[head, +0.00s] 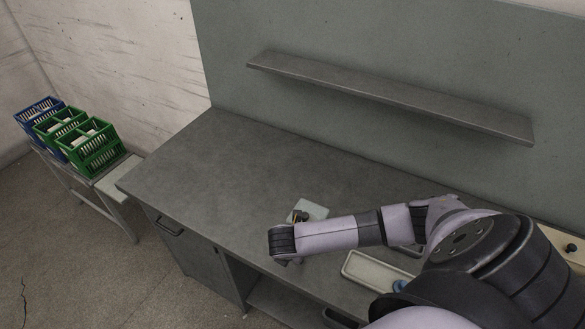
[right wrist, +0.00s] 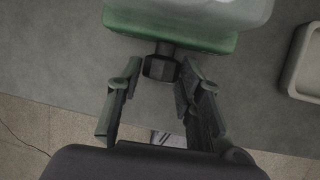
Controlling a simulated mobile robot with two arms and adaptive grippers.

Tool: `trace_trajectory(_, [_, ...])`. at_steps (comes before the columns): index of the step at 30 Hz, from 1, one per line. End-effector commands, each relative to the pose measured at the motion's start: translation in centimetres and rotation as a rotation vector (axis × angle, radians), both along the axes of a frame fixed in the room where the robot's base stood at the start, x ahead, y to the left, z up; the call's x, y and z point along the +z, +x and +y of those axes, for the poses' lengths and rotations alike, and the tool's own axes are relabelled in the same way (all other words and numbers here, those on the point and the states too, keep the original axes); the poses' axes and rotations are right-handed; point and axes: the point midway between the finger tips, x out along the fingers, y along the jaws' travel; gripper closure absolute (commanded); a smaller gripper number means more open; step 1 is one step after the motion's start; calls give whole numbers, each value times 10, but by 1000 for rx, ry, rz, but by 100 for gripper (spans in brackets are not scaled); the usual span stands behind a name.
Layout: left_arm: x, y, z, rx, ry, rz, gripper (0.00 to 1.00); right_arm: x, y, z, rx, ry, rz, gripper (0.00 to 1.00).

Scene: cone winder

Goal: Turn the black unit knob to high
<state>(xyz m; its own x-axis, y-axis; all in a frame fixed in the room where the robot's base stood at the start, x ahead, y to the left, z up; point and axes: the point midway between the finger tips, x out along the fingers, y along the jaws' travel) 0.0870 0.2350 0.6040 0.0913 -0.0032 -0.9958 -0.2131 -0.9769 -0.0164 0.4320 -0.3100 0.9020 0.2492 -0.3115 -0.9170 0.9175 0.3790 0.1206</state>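In the right wrist view, a dark, faceted knob (right wrist: 160,67) sticks out from the front of a pale-topped unit with a green lower edge (right wrist: 180,38). My right gripper (right wrist: 160,80) is open, with one fingertip on each side of the knob. A narrow gap shows at the left fingertip; the right one is very close, and I cannot tell if it touches. In the head view the small pale unit (head: 312,209) sits on the grey bench, partly behind my right wrist. The right fingers are hidden there. My left gripper is not in view.
A cream tray (head: 371,272) with something blue lies on the bench (head: 220,160) near my right forearm. A cream panel with a black knob (head: 571,248) is at the far right. A shelf (head: 390,95) hangs above. Green crates (head: 88,147) stand left. The bench's left part is clear.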

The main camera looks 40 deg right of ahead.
Motion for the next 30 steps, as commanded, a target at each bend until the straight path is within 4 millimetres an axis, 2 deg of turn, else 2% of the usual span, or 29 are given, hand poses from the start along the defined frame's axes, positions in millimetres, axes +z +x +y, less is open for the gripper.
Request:
trace_trajectory(6, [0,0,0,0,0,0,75,0,0,0,1,0,0,51])
trace_trajectory(17, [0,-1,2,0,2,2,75,5,-1,3,2,2,0,51])
trace_trajectory(22, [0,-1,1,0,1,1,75,28,-7,10,3,1,-2,51])
trace_trajectory(30, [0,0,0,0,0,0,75,80,-21,28,3,2,-1,51])
